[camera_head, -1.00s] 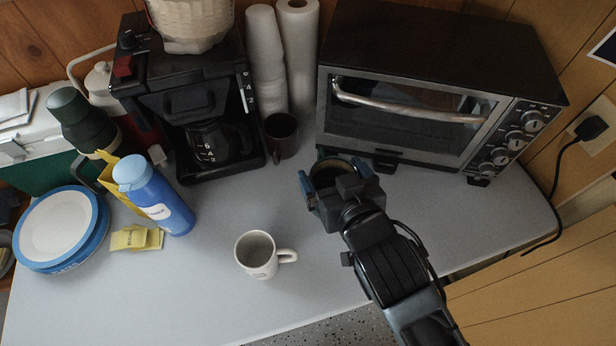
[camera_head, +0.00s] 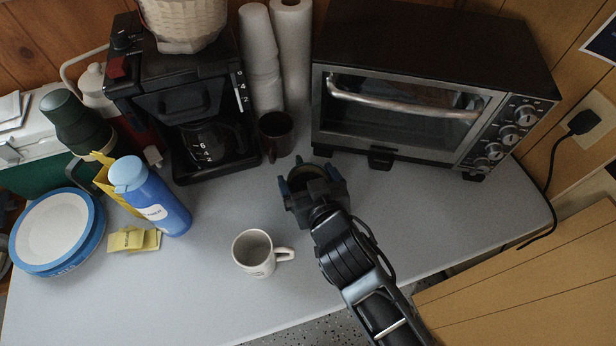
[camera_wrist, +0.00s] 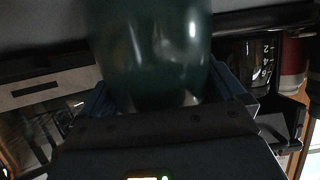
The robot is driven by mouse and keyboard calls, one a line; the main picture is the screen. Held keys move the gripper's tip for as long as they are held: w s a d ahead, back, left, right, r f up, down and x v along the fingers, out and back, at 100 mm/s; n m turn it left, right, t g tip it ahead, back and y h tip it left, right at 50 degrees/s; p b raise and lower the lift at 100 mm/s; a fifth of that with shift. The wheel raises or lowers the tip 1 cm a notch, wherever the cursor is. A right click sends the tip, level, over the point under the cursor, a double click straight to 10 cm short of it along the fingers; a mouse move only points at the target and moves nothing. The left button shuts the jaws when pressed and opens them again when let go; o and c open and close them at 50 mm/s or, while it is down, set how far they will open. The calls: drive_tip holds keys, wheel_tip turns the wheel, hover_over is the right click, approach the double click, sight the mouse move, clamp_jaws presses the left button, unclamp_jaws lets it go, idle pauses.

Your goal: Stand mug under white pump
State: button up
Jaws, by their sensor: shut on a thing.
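My gripper (camera_head: 311,180) is over the table in front of the toaster oven, shut on a dark green mug (camera_wrist: 150,50). The wrist view shows the mug's glossy side between the blue fingers; in the head view mostly its round rim shows. A white-topped pump pot (camera_head: 97,84) stands at the back left, mostly hidden behind a dark green flask and beside the coffee maker. I cannot make out its spout. A white mug (camera_head: 254,262) stands upright on the table, left of my gripper. A dark brown mug (camera_head: 276,138) stands by the coffee maker.
The coffee maker (camera_head: 180,80) and toaster oven (camera_head: 420,100) line the back. A blue bottle (camera_head: 150,195), dark green flask (camera_head: 80,125), yellow packets (camera_head: 133,240) and stacked plates (camera_head: 58,230) crowd the left. Paper cups (camera_head: 260,60) stand at the back. The table front (camera_head: 200,300) is clear.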

drive_tip(key=shift+f, duration=0.15)
drive_tip(key=o, duration=0.8)
drive_tip(key=shift+o, duration=0.2)
drive_tip(key=b+v, duration=0.1)
drive_tip(key=v, duration=1.1)
drive_tip(key=shift+r+b, duration=0.25)
drive_tip(key=shift+b, duration=0.05)
